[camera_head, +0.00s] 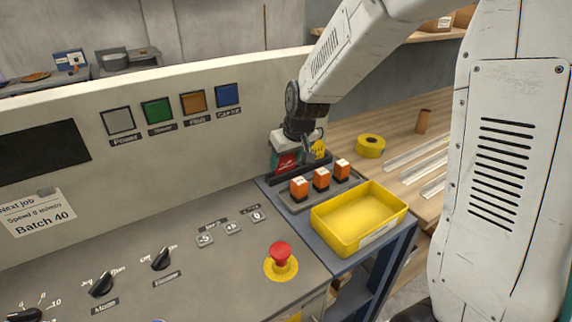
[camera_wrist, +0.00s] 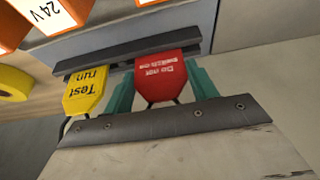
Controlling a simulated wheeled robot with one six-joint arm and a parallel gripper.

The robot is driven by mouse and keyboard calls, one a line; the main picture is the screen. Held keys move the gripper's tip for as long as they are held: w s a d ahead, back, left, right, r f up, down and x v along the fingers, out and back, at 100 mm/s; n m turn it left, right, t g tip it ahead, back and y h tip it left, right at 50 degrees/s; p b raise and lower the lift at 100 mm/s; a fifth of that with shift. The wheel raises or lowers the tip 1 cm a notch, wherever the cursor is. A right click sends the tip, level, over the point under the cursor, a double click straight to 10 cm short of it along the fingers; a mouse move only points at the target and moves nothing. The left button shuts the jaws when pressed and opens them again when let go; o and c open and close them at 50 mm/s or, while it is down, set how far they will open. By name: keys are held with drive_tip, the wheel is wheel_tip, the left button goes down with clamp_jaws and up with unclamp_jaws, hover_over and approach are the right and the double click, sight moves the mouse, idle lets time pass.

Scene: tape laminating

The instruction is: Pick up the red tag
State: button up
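The red tag (camera_wrist: 167,80), marked "Do not switch on", stands in the dark slotted rack (camera_wrist: 120,62) in the wrist view. It also shows in the camera_head view (camera_head: 286,161), partly covered by my gripper. My gripper (camera_wrist: 163,88) is lowered over it, with one teal finger on each side of the tag. A gap shows beside the tag's lower part, so the fingers look open; I cannot tell whether either touches its wider part. The yellow "Test run" tag (camera_wrist: 87,88) stands just left of my left finger in the wrist view.
Several orange blocks (camera_head: 321,179) stand on a grey tray in front of the rack. A yellow bin (camera_head: 362,222) is nearer the camera. The white control panel (camera_head: 180,160) rises close to the left. A yellow tape roll (camera_head: 370,146) lies on the wooden bench behind.

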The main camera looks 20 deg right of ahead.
drive_tip(key=c, duration=0.4)
wheel_tip(320, 180, up, 10)
drive_tip(key=shift+r, duration=0.1)
idle(1.1)
